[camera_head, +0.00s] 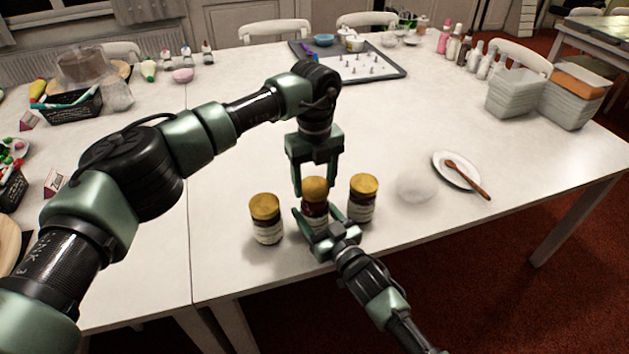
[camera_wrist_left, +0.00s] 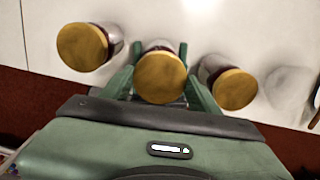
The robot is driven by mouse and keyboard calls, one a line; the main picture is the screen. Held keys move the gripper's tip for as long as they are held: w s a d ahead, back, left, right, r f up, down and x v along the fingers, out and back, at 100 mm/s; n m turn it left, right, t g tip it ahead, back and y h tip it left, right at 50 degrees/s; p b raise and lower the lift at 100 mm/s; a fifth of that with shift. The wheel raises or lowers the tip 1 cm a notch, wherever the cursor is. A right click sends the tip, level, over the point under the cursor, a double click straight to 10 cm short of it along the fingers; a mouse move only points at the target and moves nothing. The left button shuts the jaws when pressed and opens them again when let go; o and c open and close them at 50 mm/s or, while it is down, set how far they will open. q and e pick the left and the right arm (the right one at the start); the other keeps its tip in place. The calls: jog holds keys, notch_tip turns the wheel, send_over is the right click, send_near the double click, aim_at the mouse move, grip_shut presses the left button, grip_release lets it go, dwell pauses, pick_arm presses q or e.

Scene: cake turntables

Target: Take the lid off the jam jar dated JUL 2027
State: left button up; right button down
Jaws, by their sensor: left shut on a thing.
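Three dark jam jars with gold lids are near the table's front edge: a left jar (camera_head: 267,233), a middle jar (camera_head: 314,211) and a right jar (camera_head: 361,209). The dates on their labels are too small to read. My left gripper (camera_head: 314,186) points down from above and is shut on the middle jar's gold lid (camera_wrist_left: 160,78), one finger on each side. My right gripper (camera_head: 317,214) reaches in from the front, its fingers around the middle jar's body. The lid sits right above the jar; I cannot tell whether it is loose. The jar's base is hidden.
A clear rounded object (camera_head: 416,187) and a plate (camera_head: 445,162) with a wooden spoon (camera_head: 468,180) lie to the right. A grey tray (camera_head: 388,72) and clear containers (camera_head: 515,95) stand farther back. The table behind the jars is clear. The front edge is close.

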aim_at(315, 186)
pick_arm(q)
jog(key=shift+r, duration=2)
pick_arm(e)
jog(key=shift+c, duration=1.3)
grip_release()
jog(key=shift+s, duration=0.1)
